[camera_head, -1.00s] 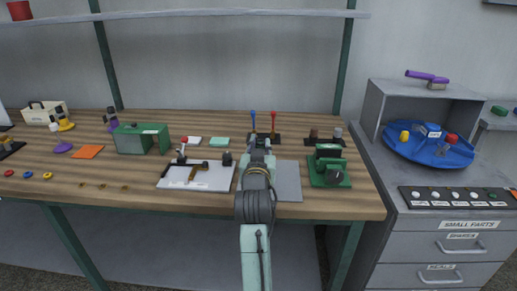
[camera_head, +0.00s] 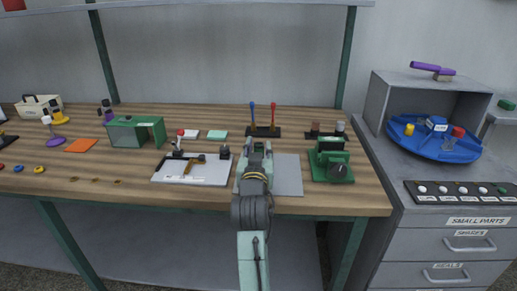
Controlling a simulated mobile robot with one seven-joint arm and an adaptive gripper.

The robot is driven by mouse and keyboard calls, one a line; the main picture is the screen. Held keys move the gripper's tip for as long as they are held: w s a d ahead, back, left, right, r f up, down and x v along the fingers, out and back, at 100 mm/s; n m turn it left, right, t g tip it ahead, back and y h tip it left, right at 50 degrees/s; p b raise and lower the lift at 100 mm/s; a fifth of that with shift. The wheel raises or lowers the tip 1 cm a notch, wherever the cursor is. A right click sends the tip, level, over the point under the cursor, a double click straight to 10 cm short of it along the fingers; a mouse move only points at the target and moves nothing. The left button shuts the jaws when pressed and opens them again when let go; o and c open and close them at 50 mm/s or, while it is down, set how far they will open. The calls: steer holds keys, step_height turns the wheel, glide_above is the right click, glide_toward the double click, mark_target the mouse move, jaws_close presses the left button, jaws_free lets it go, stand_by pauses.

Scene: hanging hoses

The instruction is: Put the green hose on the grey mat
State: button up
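I cannot make out a green hose in this view. The grey mat (camera_head: 289,178) lies flat on the wooden bench near its front edge, right of my forearm, which covers its left part. My gripper (camera_head: 258,147) is above the bench at the mat's far left side, pointing away toward the lever stand. Its fingers are small and seen from behind, so I cannot tell whether they are open or shut, or whether they hold anything.
A white board (camera_head: 192,169) with a clamp lies left of my gripper. A green machine (camera_head: 331,161) stands right of the mat. A stand with blue and red levers (camera_head: 263,131) is behind. A green housing (camera_head: 136,132) stands further left. A grey cabinet (camera_head: 433,222) adjoins at right.

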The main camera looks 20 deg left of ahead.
steer(key=shift+o, duration=0.8)
steer(key=shift+r, duration=0.1)
steer(key=shift+s, duration=0.15)
steer(key=b+v, duration=0.1)
steer(key=v, duration=0.8)
steer(key=shift+b, duration=0.4)
steer(key=p+v, duration=0.1)
steer(key=p, duration=0.4)
steer(key=p+v, duration=0.1)
steer(key=p, duration=0.3)
steer(key=shift+s+d+r+p, duration=0.2)
steer(key=shift+s+p, duration=0.1)
steer(key=shift+p, duration=0.1)
steer(key=shift+f, duration=0.1)
